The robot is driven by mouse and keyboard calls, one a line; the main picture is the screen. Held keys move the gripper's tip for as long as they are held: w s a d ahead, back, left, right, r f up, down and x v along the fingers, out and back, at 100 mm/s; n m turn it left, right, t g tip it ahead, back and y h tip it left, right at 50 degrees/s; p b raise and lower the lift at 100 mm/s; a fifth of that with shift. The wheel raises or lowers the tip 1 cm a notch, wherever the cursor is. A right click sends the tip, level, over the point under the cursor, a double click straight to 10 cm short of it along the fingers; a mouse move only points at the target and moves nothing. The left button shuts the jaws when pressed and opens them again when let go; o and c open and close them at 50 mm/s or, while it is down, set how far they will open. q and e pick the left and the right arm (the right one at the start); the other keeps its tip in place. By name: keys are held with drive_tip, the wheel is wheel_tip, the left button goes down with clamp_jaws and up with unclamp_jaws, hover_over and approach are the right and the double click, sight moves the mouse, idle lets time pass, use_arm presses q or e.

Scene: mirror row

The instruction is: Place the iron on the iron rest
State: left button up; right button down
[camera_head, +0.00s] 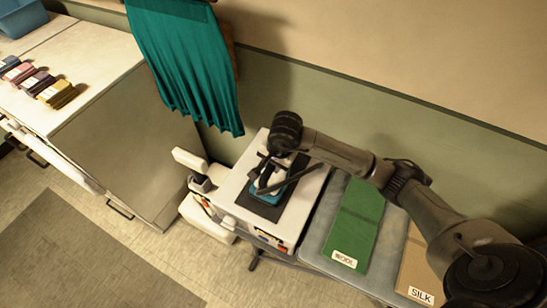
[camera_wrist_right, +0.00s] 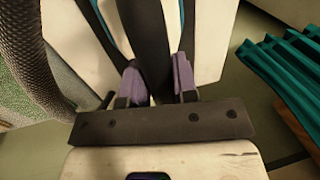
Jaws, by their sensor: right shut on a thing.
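The iron (camera_head: 267,186) has a blue body and a dark handle, and shows under my right gripper (camera_head: 272,174) in the head view. My right gripper is shut on the iron; in the right wrist view its two purple-grey fingers (camera_wrist_right: 157,82) stand on either side of the dark handle (camera_wrist_right: 150,35). The iron rest appears to be the dark flat plate (camera_head: 264,210) on a white-topped stand. The iron is over this plate; I cannot tell whether it touches it. The gripper and arm hide part of the iron. My left gripper is not in view.
Right of the white stand top (camera_head: 236,182), a grey board (camera_head: 317,228) carries a green WOOL cloth (camera_head: 358,220) and a tan SILK cloth (camera_head: 418,262). A teal curtain (camera_head: 185,60) hangs behind. A counter (camera_head: 95,50) with folded cloths is at left.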

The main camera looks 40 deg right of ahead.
idle(0.3)
drive_tip(key=shift+f, duration=0.1)
drive_tip(key=c, duration=0.9)
unclamp_jaws()
drive_tip(key=shift+r, duration=0.5)
wheel_tip(320, 180, up, 11)
drive_tip(key=s+b, duration=0.2)
drive_tip(key=shift+d, duration=0.45)
